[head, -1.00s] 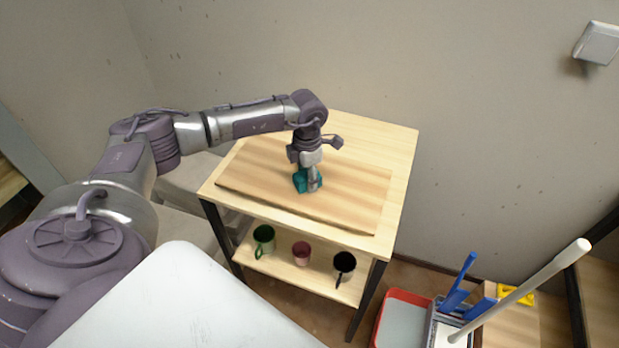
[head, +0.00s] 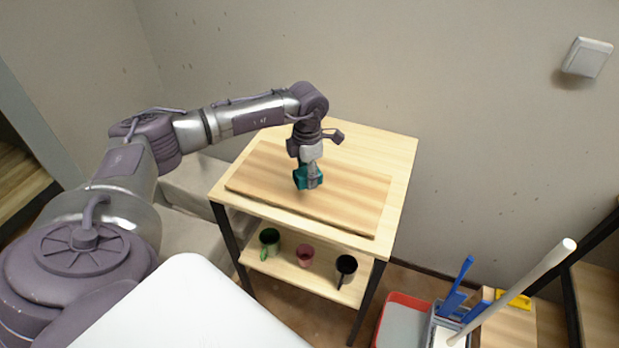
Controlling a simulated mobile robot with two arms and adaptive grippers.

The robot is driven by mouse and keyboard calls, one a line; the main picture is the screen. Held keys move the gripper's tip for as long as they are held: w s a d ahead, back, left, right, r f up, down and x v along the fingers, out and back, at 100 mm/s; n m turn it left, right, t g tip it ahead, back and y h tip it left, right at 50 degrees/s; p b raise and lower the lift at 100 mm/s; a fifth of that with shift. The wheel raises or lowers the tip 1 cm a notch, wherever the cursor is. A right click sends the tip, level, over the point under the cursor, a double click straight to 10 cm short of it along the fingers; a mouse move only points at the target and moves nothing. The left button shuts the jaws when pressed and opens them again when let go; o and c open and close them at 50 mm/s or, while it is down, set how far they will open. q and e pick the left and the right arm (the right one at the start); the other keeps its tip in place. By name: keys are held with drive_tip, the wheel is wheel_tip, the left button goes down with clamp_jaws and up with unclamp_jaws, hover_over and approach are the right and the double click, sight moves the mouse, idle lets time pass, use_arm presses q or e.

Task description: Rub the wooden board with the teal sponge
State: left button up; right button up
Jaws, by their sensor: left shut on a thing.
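The wooden board (head: 345,202) lies flat on top of a small light-wood table (head: 399,165). My left gripper (head: 308,182) points down over the middle of the board and is shut on the teal sponge (head: 301,178). The fingers hide part of the sponge. The sponge is at or just above the board's surface; I cannot tell whether it touches. My right gripper is not in view.
At the lower right are a red-rimmed bin (head: 388,318), blue-handled tools (head: 456,290) and a pale pole (head: 520,290). A wall is behind the table.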

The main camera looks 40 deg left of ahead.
use_arm(q)
drive_tip(key=shift+r+p, duration=0.35)
drive_tip(key=shift+r, duration=0.65)
